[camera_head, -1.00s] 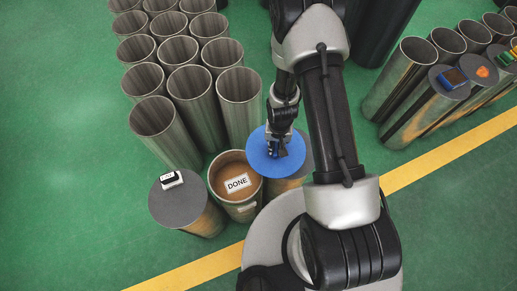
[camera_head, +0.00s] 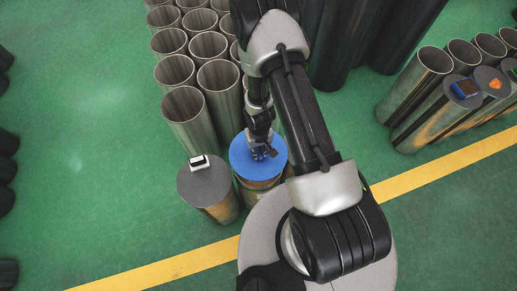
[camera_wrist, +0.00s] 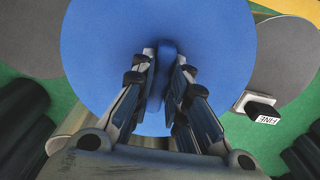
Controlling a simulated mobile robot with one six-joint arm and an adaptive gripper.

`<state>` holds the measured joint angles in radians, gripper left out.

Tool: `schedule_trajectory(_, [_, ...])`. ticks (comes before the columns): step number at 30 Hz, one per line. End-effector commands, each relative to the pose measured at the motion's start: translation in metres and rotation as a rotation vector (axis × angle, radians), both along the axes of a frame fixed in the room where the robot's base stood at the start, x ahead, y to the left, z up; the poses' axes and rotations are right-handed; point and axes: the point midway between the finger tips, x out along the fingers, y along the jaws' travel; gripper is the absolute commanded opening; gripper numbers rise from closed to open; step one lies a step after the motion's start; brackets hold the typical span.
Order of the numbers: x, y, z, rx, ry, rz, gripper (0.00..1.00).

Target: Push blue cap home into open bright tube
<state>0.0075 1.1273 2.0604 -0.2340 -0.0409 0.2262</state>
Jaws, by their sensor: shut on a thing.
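The blue cap (camera_head: 244,150) is a flat disc with an upright blue grip at its middle. In the wrist view the blue cap (camera_wrist: 215,60) fills the upper middle. My gripper (camera_wrist: 164,62) is shut on that grip, a finger on each side. In the head view my gripper (camera_head: 262,150) is above the disc's centre. The cap sits over a brownish metal tube (camera_head: 261,184), whose wall shows just below the disc. The tube's mouth is hidden, so I cannot tell how deep the cap sits. The "DONE" label is not in view now.
A grey-capped cylinder (camera_head: 203,188) with a small black-and-white block (camera_head: 199,162) stands close on the left. Open metal tubes (camera_head: 218,85) crowd behind. Another grey disc (camera_wrist: 30,35) shows in the wrist view. Capped cylinders (camera_head: 445,105) stand at right.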

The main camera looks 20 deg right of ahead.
Motion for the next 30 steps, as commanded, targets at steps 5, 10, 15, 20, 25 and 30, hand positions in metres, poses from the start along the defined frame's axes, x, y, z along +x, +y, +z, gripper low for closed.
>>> schedule_trajectory(5, [0.000,0.000,-0.010,0.000,0.000,0.000,0.00])
schedule_trajectory(10, [0.000,0.000,-0.025,0.000,0.000,0.001,0.00])
schedule_trajectory(15, [0.000,0.000,-0.042,0.000,0.000,0.001,0.00])
schedule_trajectory(20, [0.000,0.000,-0.057,0.000,-0.001,0.000,0.00])
schedule_trajectory(25, [0.000,0.000,-0.067,0.000,-0.001,-0.001,0.00])
schedule_trajectory(30, [0.000,0.000,-0.068,0.000,-0.001,0.000,0.00])
